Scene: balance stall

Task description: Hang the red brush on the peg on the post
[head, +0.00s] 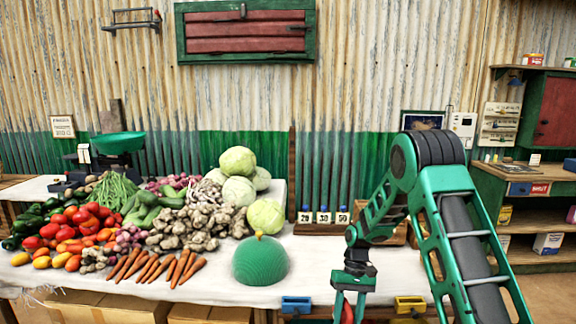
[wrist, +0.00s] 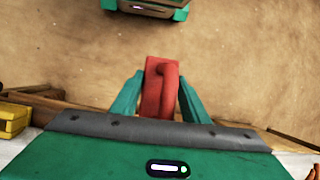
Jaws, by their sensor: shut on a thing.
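My gripper (head: 349,308) is low in front of the table, at the bottom edge of the head view. It is shut on the red brush (head: 347,314), of which only a small piece shows there. In the wrist view the brush (wrist: 153,88) sits between the two green fingers of my gripper (wrist: 160,98); a rounded red loop or handle faces the camera. The brush's bristles are hidden. A narrow brown upright (head: 292,170) stands behind the table; I cannot tell whether it is the post. I can make out no peg.
The white-covered table (head: 215,293) holds vegetables and a green ribbed dome (head: 260,261). A blue holder (head: 296,305) and a yellow holder (head: 410,305) are at its front edge. A shelf unit (head: 530,200) stands at right. Bare brown floor shows in the wrist view.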

